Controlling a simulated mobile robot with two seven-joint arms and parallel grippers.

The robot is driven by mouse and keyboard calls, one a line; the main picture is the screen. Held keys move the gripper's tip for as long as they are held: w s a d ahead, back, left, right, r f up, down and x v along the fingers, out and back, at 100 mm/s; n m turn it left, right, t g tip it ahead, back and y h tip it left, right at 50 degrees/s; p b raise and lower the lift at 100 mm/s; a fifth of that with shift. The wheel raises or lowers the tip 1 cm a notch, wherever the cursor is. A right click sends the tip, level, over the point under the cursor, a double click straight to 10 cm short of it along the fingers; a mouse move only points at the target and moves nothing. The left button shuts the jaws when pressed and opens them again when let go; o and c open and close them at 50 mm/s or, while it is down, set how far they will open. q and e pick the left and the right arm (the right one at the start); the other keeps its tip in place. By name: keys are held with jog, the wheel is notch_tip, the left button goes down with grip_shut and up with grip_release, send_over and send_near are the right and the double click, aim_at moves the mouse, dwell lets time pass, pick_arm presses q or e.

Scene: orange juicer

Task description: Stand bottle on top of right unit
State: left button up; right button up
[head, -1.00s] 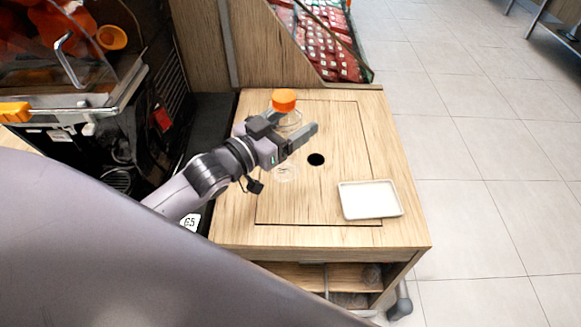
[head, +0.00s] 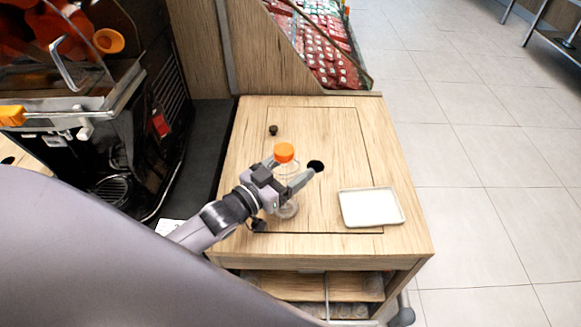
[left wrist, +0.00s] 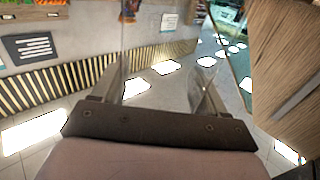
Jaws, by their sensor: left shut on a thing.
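The clear bottle with an orange cap (head: 284,152) is upright over the wooden top of the right unit (head: 240,150). My left gripper (head: 286,183) is shut on the bottle, with one finger on each side of its body below the cap. The clear base shows faintly below the fingers; I cannot tell whether it touches the wood. In the left wrist view, the fingers (left wrist: 163,85) show with a see-through shape between them, and the bottle's outline is hard to make out. My right gripper is not in view.
A white tray (head: 371,208) lies at the right of the unit top. A round dark hole (head: 316,166) is just right of the bottle, and a small black knob (head: 273,130) is behind it. The black juicer machine (head: 130,130) stands at left. A wooden panel rises behind.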

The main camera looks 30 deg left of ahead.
pick_arm(q)
jog(key=shift+f, duration=0.1)
jog(key=o, duration=1)
jog(key=shift+r, duration=0.2)
jog(key=shift+s+a+f, duration=0.1)
jog(key=shift+s+f, duration=0.05)
jog(key=shift+s, duration=0.15)
jog(key=v, duration=1.1)
jog(key=shift+s+a, duration=0.1)
jog(key=shift+s, duration=0.1)
jog(key=shift+s, duration=0.1)
